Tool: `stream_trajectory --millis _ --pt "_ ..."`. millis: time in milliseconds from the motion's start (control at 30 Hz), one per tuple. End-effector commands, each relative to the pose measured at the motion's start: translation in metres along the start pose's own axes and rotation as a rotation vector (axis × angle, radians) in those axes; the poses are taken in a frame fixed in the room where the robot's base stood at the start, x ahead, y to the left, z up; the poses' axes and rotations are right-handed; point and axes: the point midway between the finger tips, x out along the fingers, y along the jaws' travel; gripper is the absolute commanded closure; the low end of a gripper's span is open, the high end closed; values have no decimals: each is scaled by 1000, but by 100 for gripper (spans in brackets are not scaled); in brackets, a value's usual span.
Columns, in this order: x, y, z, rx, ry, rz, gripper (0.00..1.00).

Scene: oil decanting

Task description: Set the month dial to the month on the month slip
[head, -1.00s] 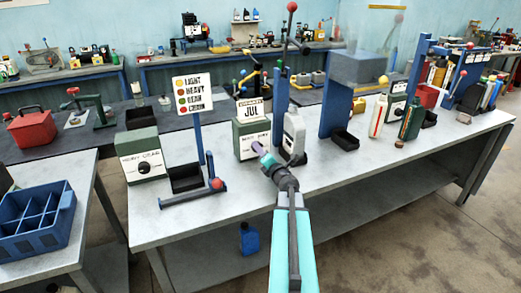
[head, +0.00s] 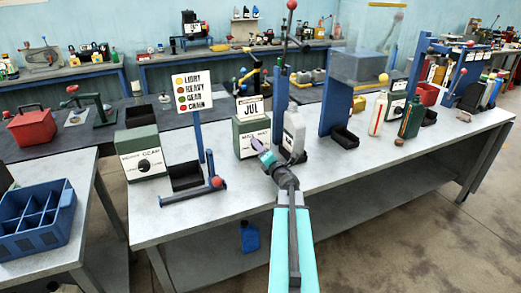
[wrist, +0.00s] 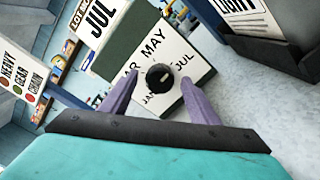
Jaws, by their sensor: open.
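The month slip (head: 249,112) reads JUL and stands on top of a green box with a white front, the month dial box (head: 246,138). In the wrist view the slip (wrist: 99,19) also reads JUL. The wrist view shows the dial's black round knob (wrist: 159,77) with month words around it, MAY, JUL and partly hidden others. A small light mark shows on the knob, but I cannot tell which month it points to. My gripper (head: 262,149) is open in front of the dial. In the wrist view its purple fingers (wrist: 159,84) stand either side of the knob; contact is unclear.
A grey jug (head: 293,132) stands just right of the dial box. A sign on a blue post (head: 198,140), a black bin (head: 186,176) and another green dial box (head: 141,155) are to the left. Clear bench top (head: 238,195) lies in front.

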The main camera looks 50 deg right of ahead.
Motion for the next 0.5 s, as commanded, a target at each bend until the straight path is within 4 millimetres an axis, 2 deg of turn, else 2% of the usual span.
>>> stream_trajectory --millis 267,500 --pt "-17 0 -1 0 0 0 45" --pt "-41 0 -1 0 -1 -1 45"
